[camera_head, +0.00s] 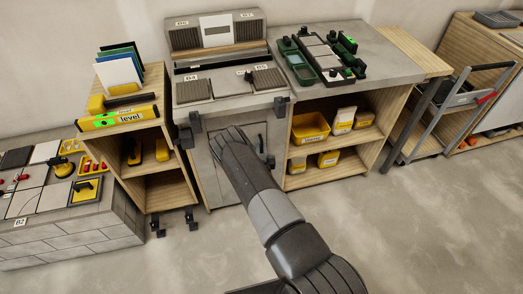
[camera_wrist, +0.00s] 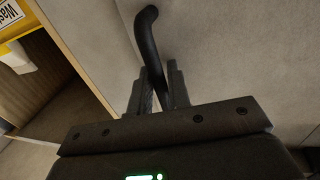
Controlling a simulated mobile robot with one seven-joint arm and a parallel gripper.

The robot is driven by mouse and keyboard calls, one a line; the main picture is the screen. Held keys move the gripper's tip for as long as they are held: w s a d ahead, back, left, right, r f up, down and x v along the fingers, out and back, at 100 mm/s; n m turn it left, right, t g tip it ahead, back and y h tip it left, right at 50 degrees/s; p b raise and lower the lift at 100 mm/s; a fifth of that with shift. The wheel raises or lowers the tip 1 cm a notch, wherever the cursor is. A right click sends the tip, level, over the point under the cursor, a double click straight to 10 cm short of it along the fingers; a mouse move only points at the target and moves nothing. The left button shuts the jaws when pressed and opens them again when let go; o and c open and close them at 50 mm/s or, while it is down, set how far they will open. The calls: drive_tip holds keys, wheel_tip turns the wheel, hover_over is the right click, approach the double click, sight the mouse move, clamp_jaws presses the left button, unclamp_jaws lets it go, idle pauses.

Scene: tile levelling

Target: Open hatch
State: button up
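The hatch (camera_head: 251,131) is a grey door in the front of the middle cabinet, under the counter; my arm covers much of it in the head view. It appears closed, but its edges are partly hidden. A dark handle (camera_head: 263,147) shows at the hatch's right side. In the wrist view the handle (camera_wrist: 146,28) is a curved black bar running down between the fingers of my gripper (camera_wrist: 159,90). The fingers lie close on both sides of the bar and appear shut on it. The fingertips are hidden in the head view.
An open wooden shelf (camera_head: 293,183) with yellow bins (camera_head: 310,127) stands right of the hatch. A wooden shelf unit with a yellow level (camera_head: 119,118) on top is at the left. A hand cart (camera_head: 445,110) stands at the right. The floor in front is clear.

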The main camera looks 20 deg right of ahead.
clamp_jaws()
drive_tip(key=shift+s, duration=0.15)
idle(0.4)
